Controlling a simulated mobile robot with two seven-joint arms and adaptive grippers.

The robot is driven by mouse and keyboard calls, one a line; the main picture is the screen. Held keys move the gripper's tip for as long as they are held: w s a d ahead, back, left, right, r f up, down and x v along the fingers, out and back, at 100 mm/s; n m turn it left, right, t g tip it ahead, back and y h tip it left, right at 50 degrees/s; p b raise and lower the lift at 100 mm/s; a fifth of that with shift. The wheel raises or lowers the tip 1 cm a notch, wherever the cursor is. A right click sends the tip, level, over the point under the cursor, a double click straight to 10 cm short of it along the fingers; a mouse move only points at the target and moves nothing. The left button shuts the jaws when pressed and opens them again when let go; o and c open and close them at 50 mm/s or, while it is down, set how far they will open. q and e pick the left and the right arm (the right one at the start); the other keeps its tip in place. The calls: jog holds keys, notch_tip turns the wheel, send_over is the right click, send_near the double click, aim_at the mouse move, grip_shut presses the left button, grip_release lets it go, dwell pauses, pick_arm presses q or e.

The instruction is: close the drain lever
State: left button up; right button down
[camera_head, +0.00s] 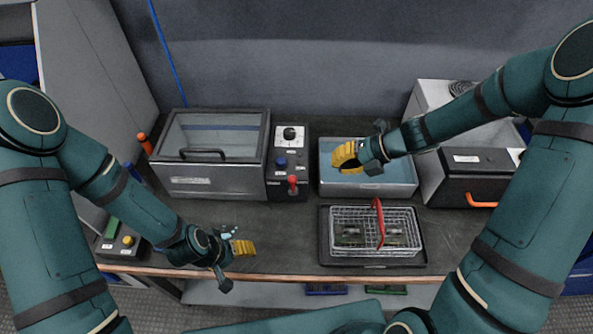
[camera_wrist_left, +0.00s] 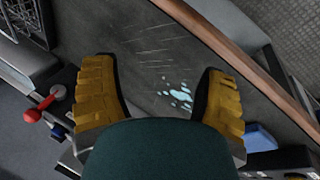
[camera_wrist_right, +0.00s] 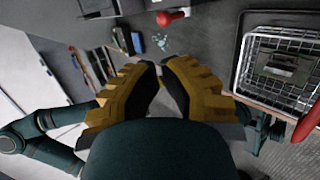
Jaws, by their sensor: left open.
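The red drain lever (camera_head: 292,183) is on the dark control panel (camera_head: 289,165) right of the glass-lidded chamber. It points up from the panel's lower front. The lever also shows at the left of the left wrist view (camera_wrist_left: 40,107) and at the top of the right wrist view (camera_wrist_right: 170,17). My left gripper (camera_head: 234,262) is open and empty above the table's front edge, in front of and left of the lever. My right gripper (camera_head: 345,156) is above the blue water tank, its fingertips nearly together with nothing seen between them. Neither gripper touches the lever.
Spilled liquid (camera_head: 229,232) lies on the bench near my left gripper. A wire basket (camera_head: 345,240) with a red handle stands on a black tray right of it. The water tank (camera_head: 368,188) is behind the basket. The bench before the chamber is otherwise clear.

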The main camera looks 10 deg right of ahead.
aim_at(291, 180)
dwell(0.3)
pick_arm(q)
jog(key=f+b, duration=0.2)
jog(key=s+f+b, duration=0.1)
jog(key=f+b, duration=0.1)
jog(key=shift+s+d+f, duration=0.1)
jog(key=shift+s+f, duration=0.1)
pick_arm(e)
jog(key=x, duration=1.3)
jog(key=shift+s, duration=0.15)
pick_arm(q)
jog(key=shift+f+b, duration=0.15)
jog(key=shift+b, duration=0.2)
pick_arm(e)
jog(key=shift+w+a+f, duration=0.2)
jog(key=shift+a+f, duration=0.15)
jog(key=shift+a, duration=0.05)
pick_arm(q)
jog(key=shift+s, duration=0.1)
